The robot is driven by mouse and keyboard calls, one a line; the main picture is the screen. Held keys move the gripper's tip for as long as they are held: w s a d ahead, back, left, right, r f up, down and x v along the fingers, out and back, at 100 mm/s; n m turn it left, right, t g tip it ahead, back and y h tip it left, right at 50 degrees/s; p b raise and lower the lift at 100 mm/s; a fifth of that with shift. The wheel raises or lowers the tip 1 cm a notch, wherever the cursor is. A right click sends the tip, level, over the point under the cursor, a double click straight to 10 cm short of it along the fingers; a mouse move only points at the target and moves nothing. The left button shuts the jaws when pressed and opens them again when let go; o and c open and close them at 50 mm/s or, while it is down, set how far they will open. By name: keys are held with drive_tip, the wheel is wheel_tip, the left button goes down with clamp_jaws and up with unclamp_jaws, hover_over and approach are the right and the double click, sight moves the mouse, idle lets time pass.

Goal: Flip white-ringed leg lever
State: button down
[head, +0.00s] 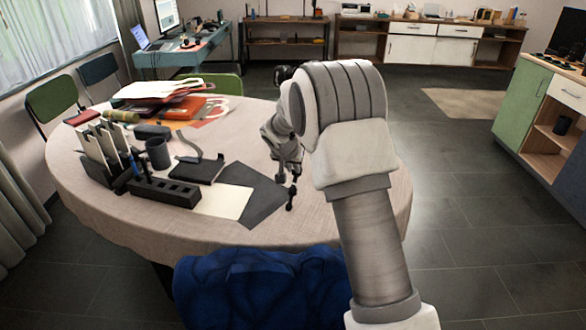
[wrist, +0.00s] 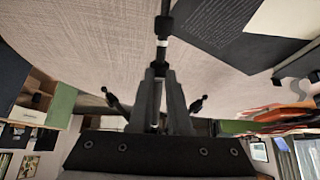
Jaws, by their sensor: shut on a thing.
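The small black tripod (head: 291,196) stands on the round table near its right front edge, in the head view. In the wrist view, a black leg (wrist: 164,22) with a white ring (wrist: 162,43) runs from the top edge down to my fingers. My gripper (wrist: 160,72) is shut on a dark part of the tripod just below that ring; whether it is the lever or the leg itself I cannot tell. Two other dark ends of the tripod, left (wrist: 113,101) and right (wrist: 198,103), stick out beside my fingers, apart from them.
The round table (head: 110,215) has a dark grey sheet (head: 262,205) beside the tripod. A black organizer (head: 165,191), a dark cup (head: 158,154) and piled papers lie farther left. A blue chair (head: 255,290) stands at the front edge. The floor to the right is clear.

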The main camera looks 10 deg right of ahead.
drive_tip(key=shift+w+d+r, duration=0.15)
drive_tip(key=shift+w+r, duration=0.2)
drive_tip(key=shift+r, duration=0.3)
idle(0.6)
drive_tip(key=shift+w+d+r+b, duration=0.25)
drive_tip(key=shift+w+r+b, duration=0.1)
drive_tip(key=shift+w, duration=0.1)
idle(1.1)
drive_tip(key=c, duration=1.6)
unclamp_jaws()
drive_tip(key=c, duration=1.3)
unclamp_jaws()
drive_tip(key=shift+s, duration=0.1)
drive_tip(key=shift+p+v, duration=0.3)
drive_tip(key=shift+v, duration=2.65)
